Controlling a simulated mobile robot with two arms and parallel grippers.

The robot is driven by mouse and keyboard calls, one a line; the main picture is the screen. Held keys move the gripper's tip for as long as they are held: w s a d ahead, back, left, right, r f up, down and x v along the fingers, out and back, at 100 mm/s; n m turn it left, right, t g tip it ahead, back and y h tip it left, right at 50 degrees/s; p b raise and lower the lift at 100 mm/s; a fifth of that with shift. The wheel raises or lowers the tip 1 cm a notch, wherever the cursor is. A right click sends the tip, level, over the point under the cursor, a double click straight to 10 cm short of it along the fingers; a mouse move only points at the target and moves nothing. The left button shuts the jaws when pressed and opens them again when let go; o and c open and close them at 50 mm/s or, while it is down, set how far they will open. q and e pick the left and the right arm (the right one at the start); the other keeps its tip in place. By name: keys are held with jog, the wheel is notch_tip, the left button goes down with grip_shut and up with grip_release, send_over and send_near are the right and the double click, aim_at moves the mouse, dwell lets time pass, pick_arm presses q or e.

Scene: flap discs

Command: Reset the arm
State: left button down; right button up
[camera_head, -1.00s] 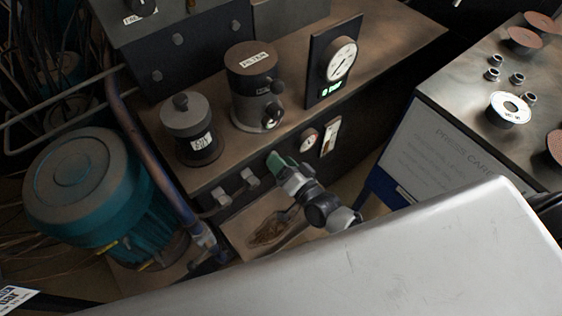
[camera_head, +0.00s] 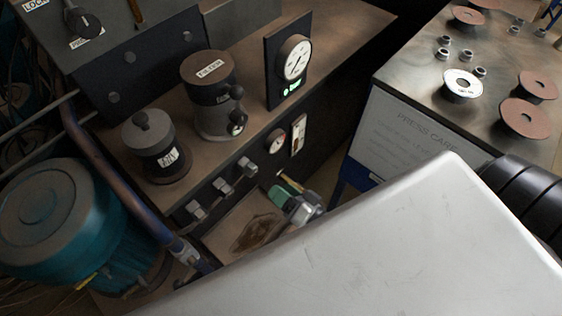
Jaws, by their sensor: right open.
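My right gripper (camera_head: 290,189), small with green and grey parts, shows just past the white edge of my body, in front of the dark bench front. It is open, and I see nothing held in it. Its arm is mostly hidden behind the white body. My left gripper is not in view. Brown flap discs (camera_head: 525,117) lie on the metal table at the right, with a white-centred disc (camera_head: 462,85) among them.
The bench (camera_head: 355,30) carries a filter canister (camera_head: 212,95), a black-and-grey pot (camera_head: 155,145) and a gauge (camera_head: 294,60). Switches (camera_head: 222,186) stick out from its front. A teal motor (camera_head: 60,225) stands at the left. Small metal nuts (camera_head: 443,53) sit on the right table.

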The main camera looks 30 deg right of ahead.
jog(key=s+d+f+n+g+h+p, duration=0.25)
jog(key=s+f+g, duration=0.25)
jog(key=f, duration=0.6)
jog(key=s+d+f+n+g+h+p, duration=0.2)
jog(key=s+d+f+n+g+p, duration=0.15)
jog(key=s+f, duration=0.45)
jog(key=s+f+n+g+h, duration=0.1)
jog(key=s+f+g, duration=0.2)
jog(key=s, duration=0.4)
jog(key=s+f+n+g+p, duration=0.1)
jog(key=s+f+g, duration=0.3)
jog(key=s+f, duration=0.2)
jog(key=shift+s+n+h, duration=0.3)
jog(key=shift+s+h, duration=0.05)
jog(key=shift+s, duration=0.8)
jog(key=shift+f+g, duration=0.1)
jog(key=shift+g, duration=0.15)
